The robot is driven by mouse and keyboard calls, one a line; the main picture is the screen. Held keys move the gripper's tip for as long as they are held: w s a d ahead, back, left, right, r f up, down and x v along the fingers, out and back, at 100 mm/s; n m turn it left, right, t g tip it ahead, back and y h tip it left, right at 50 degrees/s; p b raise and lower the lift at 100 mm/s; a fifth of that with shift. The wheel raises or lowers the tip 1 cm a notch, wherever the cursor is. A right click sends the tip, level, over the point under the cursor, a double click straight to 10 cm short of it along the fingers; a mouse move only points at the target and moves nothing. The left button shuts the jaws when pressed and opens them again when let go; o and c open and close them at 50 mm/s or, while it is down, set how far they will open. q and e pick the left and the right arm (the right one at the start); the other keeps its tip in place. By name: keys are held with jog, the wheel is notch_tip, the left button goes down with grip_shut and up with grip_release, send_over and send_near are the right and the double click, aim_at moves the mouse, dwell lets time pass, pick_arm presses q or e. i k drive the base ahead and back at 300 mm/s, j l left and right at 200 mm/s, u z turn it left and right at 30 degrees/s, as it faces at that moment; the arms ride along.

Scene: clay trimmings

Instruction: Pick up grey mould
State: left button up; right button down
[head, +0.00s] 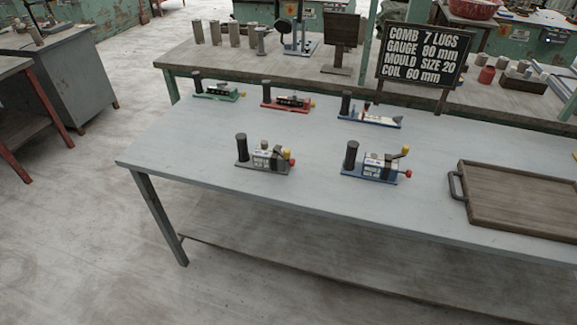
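A mould on a grey base (264,158) stands at the front left of the group on the pale grey table (200,150). It has a black upright cylinder at its left, a labelled block in the middle, a yellow knob on top and a red knob at its right end. The label is too small to read surely. Neither of my grippers shows in the head view.
Blue mould (375,165) stands right of the grey one. Green (219,90), red (288,99) and another blue mould (369,116) stand behind. A wooden tray (520,228) lies at right. A sign (424,53) stands at the back. The table's front left is clear.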

aim_at(263, 157)
jog(key=i+j+z, duration=0.25)
jog(key=i+j, duration=0.25)
jog(key=j, duration=0.15)
jog(key=i+j+z, duration=0.15)
jog(key=j, duration=0.2)
jog(key=i+j+z, duration=0.1)
jog(key=i+j, duration=0.15)
jog(key=k+l, duration=0.1)
jog(key=k, duration=0.35)
